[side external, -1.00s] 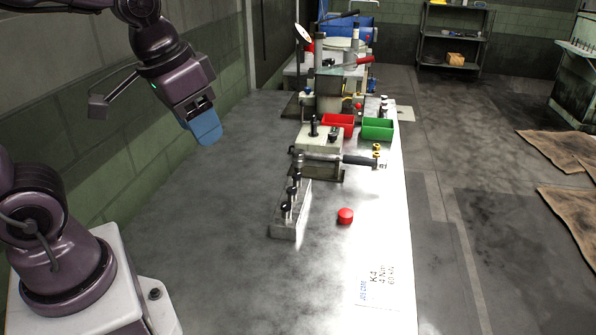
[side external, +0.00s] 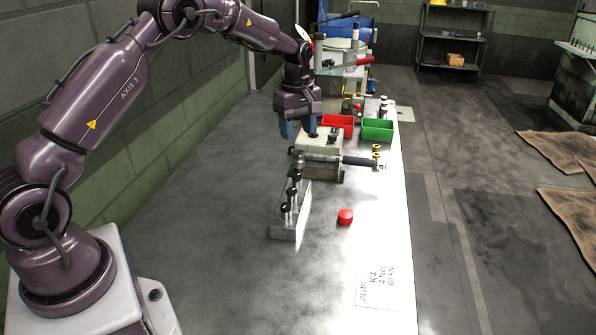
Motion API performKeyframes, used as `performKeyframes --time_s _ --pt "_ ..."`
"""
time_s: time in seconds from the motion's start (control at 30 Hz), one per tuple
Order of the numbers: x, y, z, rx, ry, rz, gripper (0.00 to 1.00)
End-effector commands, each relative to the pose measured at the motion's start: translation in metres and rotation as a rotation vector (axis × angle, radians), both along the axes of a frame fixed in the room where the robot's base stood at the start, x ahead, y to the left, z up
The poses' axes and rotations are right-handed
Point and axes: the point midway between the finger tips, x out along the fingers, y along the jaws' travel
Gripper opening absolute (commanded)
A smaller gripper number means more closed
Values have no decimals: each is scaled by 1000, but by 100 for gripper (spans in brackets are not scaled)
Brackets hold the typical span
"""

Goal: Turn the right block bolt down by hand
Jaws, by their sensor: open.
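The pale block (side external: 318,147) stands mid-bench. One short dark bolt (side external: 333,134) shows on its top at the right. A taller dark bolt at the left of the block top is now largely hidden by my gripper. My gripper (side external: 299,130) points down over the left part of the block, its two blue fingers apart. The fingers are at about the height of the hidden bolt. I cannot tell whether that bolt is between them or whether they touch it.
A horizontal dark-handled tool (side external: 358,160) sticks out right of the block. A metal rack (side external: 287,228) with black-headed bolts and a red cap (side external: 345,216) stand in front. Red (side external: 338,121) and green (side external: 378,130) bins lie behind. The bench's left side is clear.

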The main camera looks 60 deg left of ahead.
Motion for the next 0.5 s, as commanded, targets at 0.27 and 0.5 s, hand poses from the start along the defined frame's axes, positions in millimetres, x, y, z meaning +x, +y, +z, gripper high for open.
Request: performKeyframes --time_s 0.27,0.5 --pt "2 -1 2 -1 -1 172 51" --pt "1 -1 -37 -3 1 171 51"
